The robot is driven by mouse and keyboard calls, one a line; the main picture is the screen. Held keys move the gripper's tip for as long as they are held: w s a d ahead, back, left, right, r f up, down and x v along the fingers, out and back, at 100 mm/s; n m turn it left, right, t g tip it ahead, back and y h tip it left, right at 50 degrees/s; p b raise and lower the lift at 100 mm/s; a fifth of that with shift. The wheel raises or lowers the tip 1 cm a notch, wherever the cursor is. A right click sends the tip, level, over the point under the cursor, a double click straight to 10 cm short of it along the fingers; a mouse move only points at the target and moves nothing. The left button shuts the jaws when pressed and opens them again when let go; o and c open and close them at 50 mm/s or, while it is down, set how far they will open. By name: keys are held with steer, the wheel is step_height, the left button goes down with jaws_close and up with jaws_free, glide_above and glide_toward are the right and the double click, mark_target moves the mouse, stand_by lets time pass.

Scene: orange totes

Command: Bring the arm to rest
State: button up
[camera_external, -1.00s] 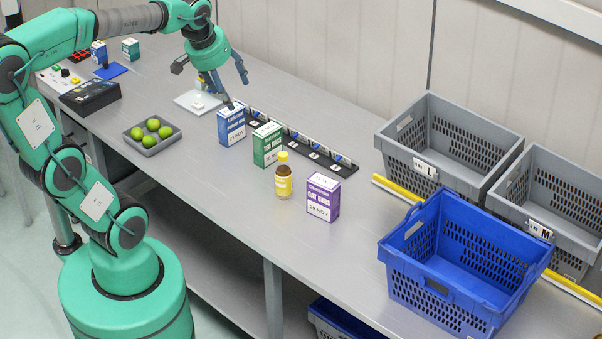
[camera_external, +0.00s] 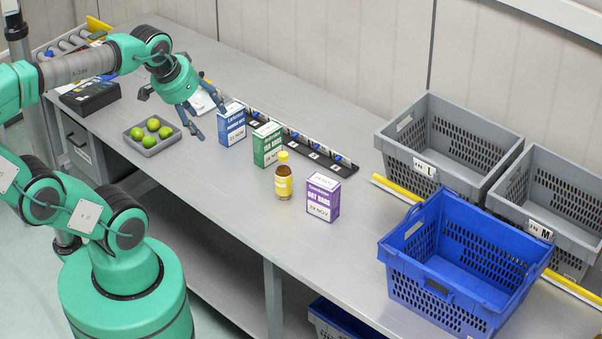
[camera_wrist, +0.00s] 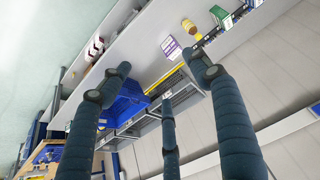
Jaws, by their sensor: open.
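My green arm reaches in from the left in the external view. My gripper (camera_external: 207,120) hangs above the table between the tray of limes and the blue box, with its dark blue fingers spread and nothing between them. In the wrist view my gripper (camera_wrist: 155,72) also shows spread and empty fingers. The tray of limes (camera_external: 157,149) sits left of the gripper. The blue box (camera_external: 231,127) stands close to its right; I cannot tell the exact gap.
A green box (camera_external: 267,145), yellow-capped bottle (camera_external: 283,182) and purple box (camera_external: 322,199) stand along the table. A blue crate (camera_external: 440,285) and grey totes (camera_external: 400,160) are at right. A black strip (camera_external: 315,155) lies behind. A black device (camera_external: 90,97) is at left.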

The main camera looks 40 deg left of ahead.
step_height(320, 180, down, 11)
steer(key=b, duration=1.1)
stand_by(0.8)
steer(key=o, duration=0.8)
steer(key=shift+o, duration=0.2)
steer(key=shift+w, duration=0.1)
